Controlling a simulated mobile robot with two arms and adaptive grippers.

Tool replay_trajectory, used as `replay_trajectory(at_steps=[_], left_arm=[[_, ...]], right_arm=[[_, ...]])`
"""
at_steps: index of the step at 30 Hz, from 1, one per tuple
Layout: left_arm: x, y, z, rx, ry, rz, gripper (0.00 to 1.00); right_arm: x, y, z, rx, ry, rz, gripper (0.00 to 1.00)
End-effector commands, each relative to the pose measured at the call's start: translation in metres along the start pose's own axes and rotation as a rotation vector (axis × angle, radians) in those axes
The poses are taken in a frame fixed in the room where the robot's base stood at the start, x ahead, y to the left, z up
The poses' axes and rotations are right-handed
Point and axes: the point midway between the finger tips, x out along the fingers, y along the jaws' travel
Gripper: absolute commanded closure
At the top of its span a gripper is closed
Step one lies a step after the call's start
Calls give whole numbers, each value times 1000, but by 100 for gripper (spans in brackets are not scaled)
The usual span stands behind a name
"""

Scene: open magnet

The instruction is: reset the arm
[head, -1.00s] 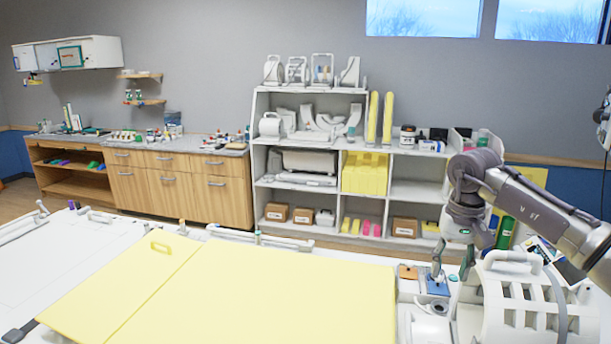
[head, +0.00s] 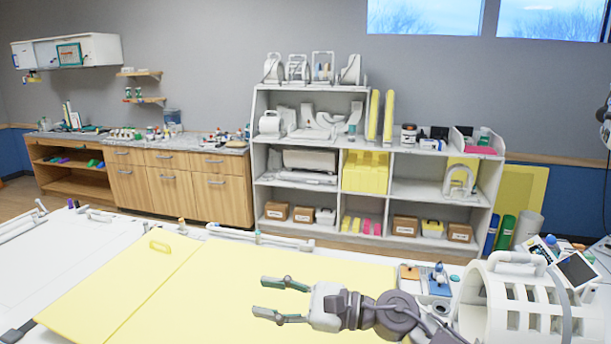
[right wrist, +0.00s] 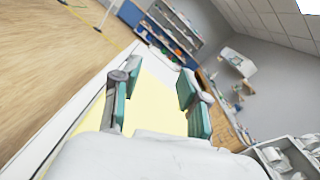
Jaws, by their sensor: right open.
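My right gripper (head: 284,299) is open and empty in the head view. It lies over the yellow pad (head: 230,270) of the table, with its fingers pointing left and the arm coming in from the lower right. In the right wrist view, its two green-padded fingers (right wrist: 155,100) are spread apart with nothing between them. The yellow pad (right wrist: 150,90) shows beyond them. I cannot tell the exact height above the pad. My left gripper is not in view.
A white, slotted coil-like device (head: 525,300) stands at the right, near my right arm. A small blue tray item (head: 438,285) is beside it. White shelves (head: 395,232) and a wooden cabinet (head: 180,190) line the back wall. The left part of the pad is clear.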

Motion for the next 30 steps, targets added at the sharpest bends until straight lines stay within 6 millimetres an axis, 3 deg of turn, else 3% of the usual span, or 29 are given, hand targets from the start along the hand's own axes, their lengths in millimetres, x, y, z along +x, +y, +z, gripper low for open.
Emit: replay_trajectory(at_steps=[2, 4, 7, 9, 11, 14, 18, 19, 24, 30], left_arm=[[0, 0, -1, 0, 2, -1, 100], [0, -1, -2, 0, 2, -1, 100], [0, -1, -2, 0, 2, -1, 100], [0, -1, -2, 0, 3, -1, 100], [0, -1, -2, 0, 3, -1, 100], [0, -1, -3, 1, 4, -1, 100], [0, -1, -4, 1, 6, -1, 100], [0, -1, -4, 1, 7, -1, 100], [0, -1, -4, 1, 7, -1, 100], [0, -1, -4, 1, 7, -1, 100]], right_arm=[[-4, -6, 17, 346, -169, -210, 56], [-23, -20, 19, 660, -307, -394, 56], [-68, -32, -3, 1118, -502, -656, 56], [-106, -28, -33, 1435, -638, -844, 56], [-140, -14, -63, 1683, -752, -1007, 56], [-188, 26, -108, 2024, -924, -1264, 56], [-241, 103, -152, 2372, -1143, -1627, 56], [-250, 119, -158, -2351, 1150, 1650, 56], [-282, 198, -172, -1957, 1032, 1551, 56], [-306, 268, -168, -1630, 939, 1487, 56]])
